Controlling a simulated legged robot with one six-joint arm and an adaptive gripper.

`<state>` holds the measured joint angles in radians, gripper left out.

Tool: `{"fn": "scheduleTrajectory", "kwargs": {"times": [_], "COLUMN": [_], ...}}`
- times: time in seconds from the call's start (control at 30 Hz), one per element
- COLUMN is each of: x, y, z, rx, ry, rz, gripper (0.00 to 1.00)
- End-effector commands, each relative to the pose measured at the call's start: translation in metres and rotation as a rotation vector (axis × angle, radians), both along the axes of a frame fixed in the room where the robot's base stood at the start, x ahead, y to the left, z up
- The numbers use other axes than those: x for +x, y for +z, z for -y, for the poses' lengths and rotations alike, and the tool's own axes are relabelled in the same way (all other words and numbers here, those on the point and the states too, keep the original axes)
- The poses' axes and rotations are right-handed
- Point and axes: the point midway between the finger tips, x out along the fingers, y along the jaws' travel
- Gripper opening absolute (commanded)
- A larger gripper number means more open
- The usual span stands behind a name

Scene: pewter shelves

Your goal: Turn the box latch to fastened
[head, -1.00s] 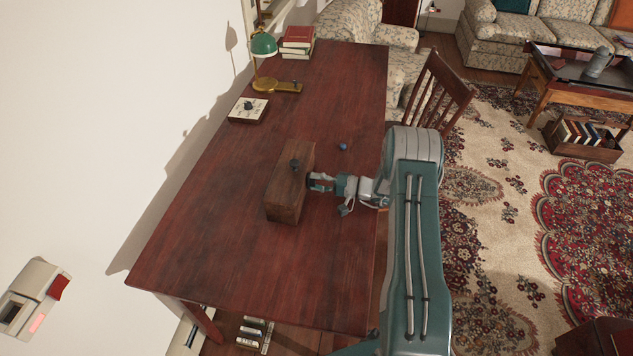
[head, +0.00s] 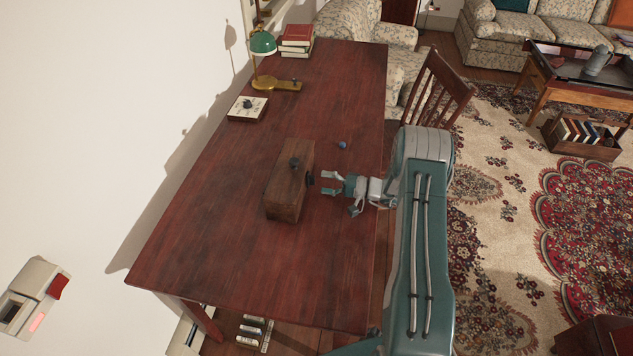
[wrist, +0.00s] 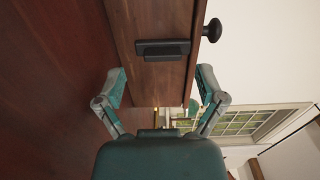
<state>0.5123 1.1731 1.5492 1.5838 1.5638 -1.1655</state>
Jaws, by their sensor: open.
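The wooden box (head: 283,205) stands on the desk, with a dark knob (head: 295,163) on its top. The dark latch (head: 310,181) is on the box's right-hand face, towards my gripper. In the wrist view the latch (wrist: 165,50) is a short dark bar lying across the picture on the box face (wrist: 150,82), with the knob (wrist: 212,30) beyond the face's right edge. My gripper (head: 325,183) is open and empty, a small gap to the right of the latch. In the wrist view its fingers (wrist: 160,87) are spread wide, with the latch ahead between their lines.
A small blue ball (head: 343,145) lies behind my gripper. The front of the desk is clear. A wooden chair (head: 440,90) stands at its right.

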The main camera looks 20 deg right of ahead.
Motion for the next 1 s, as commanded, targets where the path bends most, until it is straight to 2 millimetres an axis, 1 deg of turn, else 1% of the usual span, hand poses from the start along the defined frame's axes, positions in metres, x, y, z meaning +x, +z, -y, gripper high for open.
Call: {"fn": "scheduleTrajectory", "kwargs": {"times": [0.03, 0.2, 0.3, 0.4, 0.5, 0.6, 1.0], "x": [-0.006, -0.024, -0.034, -0.04, -0.044, -0.046, -0.046], "y": [0.0, -0.001, -0.001, -0.002, -0.002, -0.002, -0.002], "z": [0.011, 0.042, 0.058, 0.07, 0.076, 0.078, 0.078], "rx": [0.0, 0.0, 0.0, 0.001, 0.0, 0.001, 0.0], "ry": [-0.004, -0.003, -0.002, -0.001, 0.0, 0.002, 0.002], "rz": [0.0, -0.001, -0.002, -0.003, -0.004, -0.003, -0.002], "gripper": [0.89, 0.89, 0.89, 0.89, 0.89, 0.89, 0.89]}}
